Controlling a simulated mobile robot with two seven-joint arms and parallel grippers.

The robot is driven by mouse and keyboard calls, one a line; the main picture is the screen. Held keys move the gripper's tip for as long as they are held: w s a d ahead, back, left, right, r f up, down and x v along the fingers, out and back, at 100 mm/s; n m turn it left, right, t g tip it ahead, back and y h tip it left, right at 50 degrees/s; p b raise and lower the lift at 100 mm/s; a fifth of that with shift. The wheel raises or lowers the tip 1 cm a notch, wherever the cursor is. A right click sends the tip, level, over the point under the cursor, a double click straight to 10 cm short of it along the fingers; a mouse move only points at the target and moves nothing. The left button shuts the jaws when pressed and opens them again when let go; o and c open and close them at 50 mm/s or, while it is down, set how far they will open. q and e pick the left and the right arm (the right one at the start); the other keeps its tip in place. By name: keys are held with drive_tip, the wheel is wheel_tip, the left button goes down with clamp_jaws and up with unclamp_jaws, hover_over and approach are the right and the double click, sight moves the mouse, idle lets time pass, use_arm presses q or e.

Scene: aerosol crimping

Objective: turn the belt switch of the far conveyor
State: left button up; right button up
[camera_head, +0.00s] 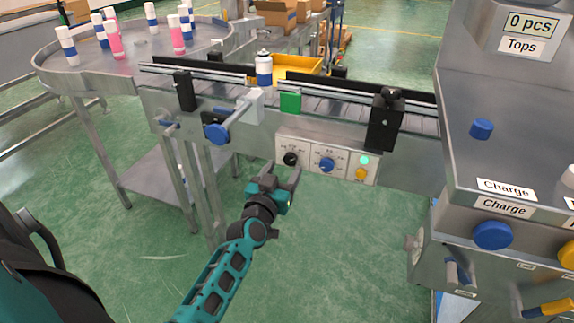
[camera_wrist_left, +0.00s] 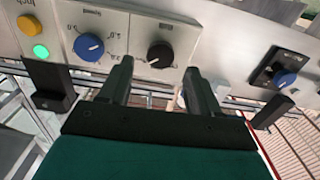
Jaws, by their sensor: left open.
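The far conveyor (camera_head: 335,106) runs across the head view, with a control panel on its near side. The panel carries a black knob (camera_head: 290,158), a blue dial (camera_head: 327,164), a lit green lamp and a yellow button. The black knob's label is too small to read. My left gripper (camera_head: 282,173) is open just in front of and below the black knob. In the left wrist view the black knob (camera_wrist_left: 160,55) lies between and beyond the open fingertips (camera_wrist_left: 157,72), with no contact visible. My right gripper is out of view.
A can (camera_head: 264,68) stands on the belt. A round table (camera_head: 75,82) with several cans is at left. The charging machine (camera_head: 500,150) stands at right.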

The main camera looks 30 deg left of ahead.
sight(289, 160)
use_arm(q)
drive_tip(key=shift+x, duration=1.85)
drive_tip(key=shift+c, duration=0.2)
drive_tip(key=c, duration=1)
